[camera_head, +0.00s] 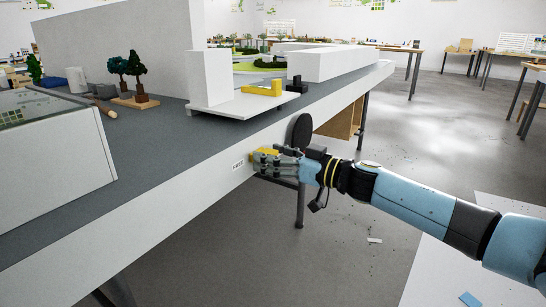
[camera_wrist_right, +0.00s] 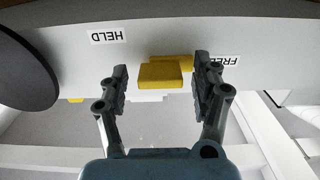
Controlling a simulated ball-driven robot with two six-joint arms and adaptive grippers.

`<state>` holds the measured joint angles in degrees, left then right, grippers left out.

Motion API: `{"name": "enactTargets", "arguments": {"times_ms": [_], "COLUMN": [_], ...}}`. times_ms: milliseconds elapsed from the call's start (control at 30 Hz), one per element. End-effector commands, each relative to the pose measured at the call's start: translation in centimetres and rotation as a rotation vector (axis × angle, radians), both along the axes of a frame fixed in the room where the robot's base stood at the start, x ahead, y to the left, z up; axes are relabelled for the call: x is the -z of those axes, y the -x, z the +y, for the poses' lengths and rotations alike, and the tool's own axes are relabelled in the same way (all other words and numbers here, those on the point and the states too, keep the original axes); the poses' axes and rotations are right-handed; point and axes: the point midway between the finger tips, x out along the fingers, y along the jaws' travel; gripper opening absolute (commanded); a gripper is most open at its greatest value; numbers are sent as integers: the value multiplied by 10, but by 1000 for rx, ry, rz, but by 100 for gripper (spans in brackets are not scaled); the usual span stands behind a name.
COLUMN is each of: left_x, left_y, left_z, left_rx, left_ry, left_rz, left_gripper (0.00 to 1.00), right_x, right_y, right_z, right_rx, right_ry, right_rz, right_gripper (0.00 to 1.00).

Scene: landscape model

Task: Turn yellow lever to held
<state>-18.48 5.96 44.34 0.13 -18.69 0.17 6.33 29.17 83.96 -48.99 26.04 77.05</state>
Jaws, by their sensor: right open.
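The yellow lever (camera_wrist_right: 160,77) is on the white front face of the table edge. In the right wrist view its block lies between my right gripper's fingers (camera_wrist_right: 160,92), with a small gap on each side. A yellow bar behind the block reaches right towards the FREE label (camera_wrist_right: 223,61), partly hidden by a finger. The HELD label (camera_wrist_right: 107,35) is left of the lever; both labels appear upside down. In the head view the lever (camera_head: 265,153) is largely covered by my open right gripper (camera_head: 272,163). My left gripper is not in view.
A black disc (camera_head: 302,131) on the table's front edge stands close to my right wrist; it also shows in the wrist view (camera_wrist_right: 22,72). White blocks (camera_head: 335,63), model trees (camera_head: 138,77) and a yellow piece (camera_head: 262,89) stand on the tabletop. Floor right of the table is mostly open.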

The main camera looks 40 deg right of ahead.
Motion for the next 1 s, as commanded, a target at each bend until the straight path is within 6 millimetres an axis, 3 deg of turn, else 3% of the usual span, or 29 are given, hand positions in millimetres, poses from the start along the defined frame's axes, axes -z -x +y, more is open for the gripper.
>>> {"name": "enactTargets", "arguments": {"times_ms": [67,500,1000], "left_x": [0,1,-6], "left_y": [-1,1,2], "left_z": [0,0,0], "left_rx": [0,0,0], "left_ry": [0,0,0], "left_rz": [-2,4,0], "left_gripper": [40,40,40], "right_x": [0,0,-1], "right_y": [0,0,0], "right_z": [0,0,0], "right_rx": [0,0,1], "right_ry": [0,0,139], "right_rz": [0,0,-58], "right_gripper": [65,10,10]}}
